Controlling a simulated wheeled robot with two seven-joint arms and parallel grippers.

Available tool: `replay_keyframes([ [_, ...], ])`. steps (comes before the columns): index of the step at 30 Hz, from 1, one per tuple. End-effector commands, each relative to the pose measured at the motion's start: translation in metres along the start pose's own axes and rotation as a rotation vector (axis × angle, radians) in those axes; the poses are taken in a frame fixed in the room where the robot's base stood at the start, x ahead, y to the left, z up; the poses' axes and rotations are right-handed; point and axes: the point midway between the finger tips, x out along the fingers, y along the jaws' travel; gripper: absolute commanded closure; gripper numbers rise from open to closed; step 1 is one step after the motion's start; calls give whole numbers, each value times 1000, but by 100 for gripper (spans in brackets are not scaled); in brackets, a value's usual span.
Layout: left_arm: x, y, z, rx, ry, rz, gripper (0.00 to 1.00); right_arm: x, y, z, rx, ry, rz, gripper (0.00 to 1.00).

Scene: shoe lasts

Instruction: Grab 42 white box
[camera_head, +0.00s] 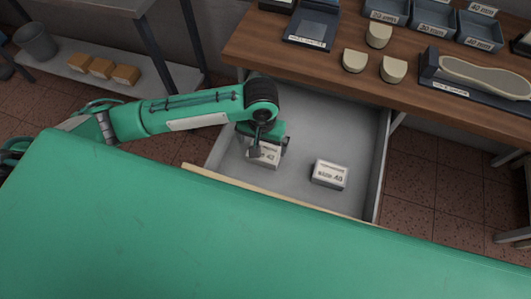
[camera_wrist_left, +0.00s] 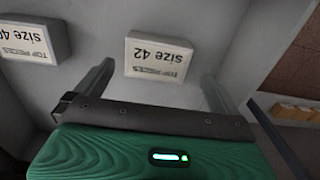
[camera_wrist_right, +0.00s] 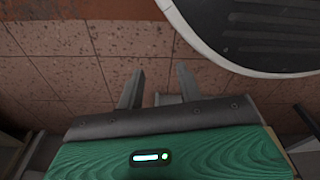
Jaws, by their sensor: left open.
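The size 42 white box (camera_wrist_left: 158,56) lies in the open drawer, its label reading upside down in the left wrist view. It also shows in the head view (camera_head: 265,158), partly hidden by my left gripper. My left gripper (camera_head: 268,150) is open above this box; in the left wrist view its two fingers (camera_wrist_left: 155,88) point toward the box, which sits beyond and between them, apparently not held. A second white box (camera_head: 329,174), size 40, lies to the right in the same drawer and shows at the left of the left wrist view (camera_wrist_left: 32,40). My right gripper (camera_wrist_right: 159,88) is empty, its fingers apart.
The drawer (camera_head: 345,125) is pulled out beneath the wooden workbench (camera_head: 290,62); its front edge (camera_head: 270,193) faces me. Shoe-last pieces (camera_head: 355,60) and trays (camera_head: 433,17) stand on the bench. A shelf with brown boxes (camera_head: 101,69) is at the left. Drawer floor between the boxes is clear.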

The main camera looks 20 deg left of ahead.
Motion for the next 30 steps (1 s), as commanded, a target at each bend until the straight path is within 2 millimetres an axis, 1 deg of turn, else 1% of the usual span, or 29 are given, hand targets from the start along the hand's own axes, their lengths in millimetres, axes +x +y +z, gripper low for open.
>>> replay_keyframes([
  [1, 6, 0, 0, 0, -1, 0, 0, -1, 0, -1, 0, 0, 0, 64],
  [7, 19, 1, -2, 0, 0, -1, 0, -3, 0, -4, 1, 0, -1, 64],
  [12, 45, 4, -7, -1, -1, -2, 0, -6, -1, -9, 2, 2, -1, 64],
  [15, 58, 3, -6, -1, -1, -2, 0, -9, -1, -13, 2, 1, -1, 64],
  [18, 63, 4, -7, -1, 2, 0, 0, -11, -1, -16, 2, 5, -1, 64],
  [24, 63, 4, -7, 0, 2, 0, 0, -13, -1, -17, 2, 8, -2, 64],
  [25, 63, 4, -7, 0, 2, 0, 2, -13, -1, -16, 2, 8, -2, 64],
  [29, 63, 4, -6, 0, 1, 0, 28, -12, -2, -13, 2, 3, -3, 64],
  [30, 63, 4, -6, 0, 1, 0, 35, -12, -2, -11, 2, 0, -3, 64],
])
